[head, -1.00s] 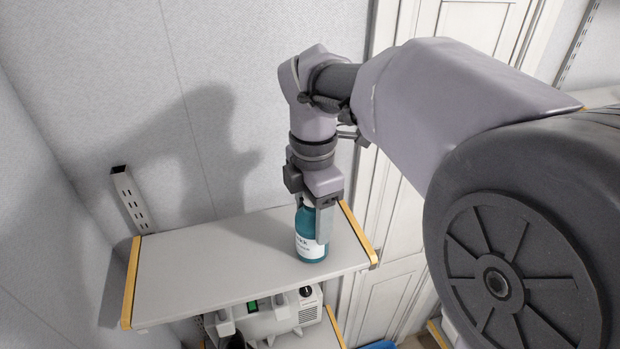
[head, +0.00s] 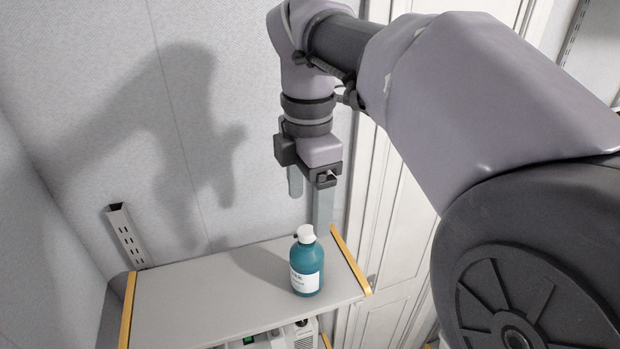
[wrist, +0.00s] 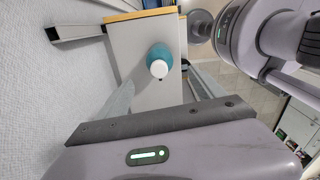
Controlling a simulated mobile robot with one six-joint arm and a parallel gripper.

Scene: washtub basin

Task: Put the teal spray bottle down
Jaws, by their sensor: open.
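The teal spray bottle (head: 306,268), with a white cap and a white label, stands upright on the grey shelf (head: 200,300), near its right end. My gripper (head: 308,205) is open and empty above the bottle, its fingers apart and clear of it in the head view. In the wrist view the bottle (wrist: 158,62) is seen from above, cap towards the camera, on the shelf board (wrist: 130,25), beyond the fingers.
Yellow edge strips (head: 351,260) mark the shelf's ends. A slotted metal bracket (head: 126,236) is on the wall at left. A white panelled door (head: 385,230) stands to the right. A pale appliance (head: 285,338) sits below. The shelf left of the bottle is clear.

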